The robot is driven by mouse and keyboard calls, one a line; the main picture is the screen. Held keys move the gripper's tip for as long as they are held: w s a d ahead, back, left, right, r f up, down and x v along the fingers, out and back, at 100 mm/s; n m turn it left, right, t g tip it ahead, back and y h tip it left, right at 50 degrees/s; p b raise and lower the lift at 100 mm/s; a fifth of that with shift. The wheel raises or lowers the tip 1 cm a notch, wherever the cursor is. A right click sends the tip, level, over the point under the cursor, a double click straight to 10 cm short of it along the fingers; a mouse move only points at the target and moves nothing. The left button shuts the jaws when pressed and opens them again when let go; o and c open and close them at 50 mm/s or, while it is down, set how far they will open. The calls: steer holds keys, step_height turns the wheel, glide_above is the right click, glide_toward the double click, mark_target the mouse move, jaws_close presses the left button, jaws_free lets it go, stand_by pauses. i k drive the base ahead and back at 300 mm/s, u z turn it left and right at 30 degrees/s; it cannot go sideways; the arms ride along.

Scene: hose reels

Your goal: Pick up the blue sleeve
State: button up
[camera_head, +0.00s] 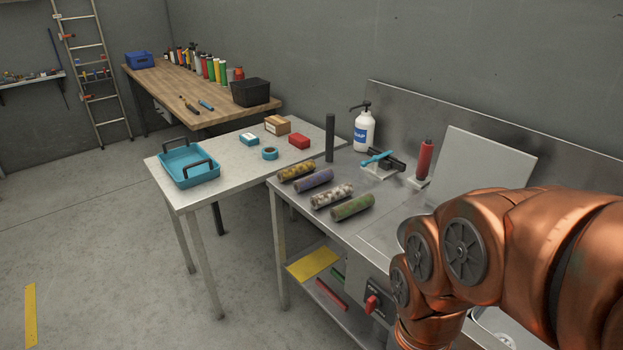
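Several rolled sleeves lie in a row on the steel bench (300,207). The one closest to blue is a violet-blue sleeve (314,181), second from the back. It lies on its side between a mottled yellow-brown sleeve (296,170) and a mottled white-brown sleeve (331,196). A green sleeve (352,207) lies nearest the front of the row. The violet-blue sleeve is unobstructed and nothing holds it. My copper arm fills the lower right, but my gripper is out of view.
A dark upright post (330,138) stands behind the sleeves. A white soap bottle (364,131), a blue-handled tool (378,157) and a red cylinder (425,160) stand farther right. A side table (228,165) holds a blue tray (190,180), small boxes and a tape roll (270,153).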

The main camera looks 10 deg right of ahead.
mark_target(312, 181)
steer(key=u, duration=0.55)
steer(key=i, duration=1.25)
